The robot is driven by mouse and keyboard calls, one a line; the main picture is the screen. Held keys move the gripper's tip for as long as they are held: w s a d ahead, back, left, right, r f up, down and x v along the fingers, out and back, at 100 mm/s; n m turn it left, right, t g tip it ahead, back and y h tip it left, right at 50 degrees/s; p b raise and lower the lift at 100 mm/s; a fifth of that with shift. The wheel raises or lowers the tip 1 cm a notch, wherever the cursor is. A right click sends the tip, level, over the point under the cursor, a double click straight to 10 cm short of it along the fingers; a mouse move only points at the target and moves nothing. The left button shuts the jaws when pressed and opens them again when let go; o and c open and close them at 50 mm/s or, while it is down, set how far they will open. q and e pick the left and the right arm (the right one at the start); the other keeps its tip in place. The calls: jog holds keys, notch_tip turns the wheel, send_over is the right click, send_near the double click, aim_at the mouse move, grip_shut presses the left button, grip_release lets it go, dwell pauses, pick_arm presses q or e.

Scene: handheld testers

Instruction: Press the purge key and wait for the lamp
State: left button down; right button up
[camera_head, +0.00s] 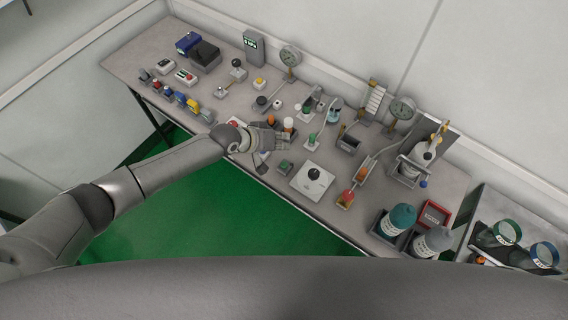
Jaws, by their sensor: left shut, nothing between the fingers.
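My left gripper (283,143) reaches in from the left over the front middle of the bench. It is shut with nothing held. Labels are too small to read, so I cannot tell which key is the purge key. A small box with a green button (285,166) sits just in front of the gripper. A box with a yellow button (259,83) stands farther back. An orange-topped piece (271,120) and a white-topped piece (289,125) stand close behind the gripper; I cannot tell whether either is the lamp. My wrist partly hides things beneath it. My right gripper is out of view.
The grey bench (330,218) is crowded with levers, gauges and switches. A joystick plate (313,179) lies right of the gripper. Bottles (398,219) stand at the right end. A digital display (253,47) stands at the back. Green floor (220,215) lies in front.

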pick_arm(q)
jog(key=b, duration=0.6)
send_over(282, 162)
notch_tip(282, 162, down, 7)
jog(key=shift+f, duration=0.1)
jog(key=shift+f+b, duration=0.45)
jog(key=shift+f, duration=0.05)
jog(key=shift+f, duration=0.15)
dwell(0.4)
jog(key=shift+f+b, duration=0.3)
jog(key=shift+b, duration=0.1)
jog(key=shift+f+b, duration=0.45)
jog(key=shift+f, duration=0.05)
dwell(0.5)
jog(key=shift+r, duration=0.1)
jog(key=shift+r+p, duration=0.8)
jog(key=shift+p, duration=0.05)
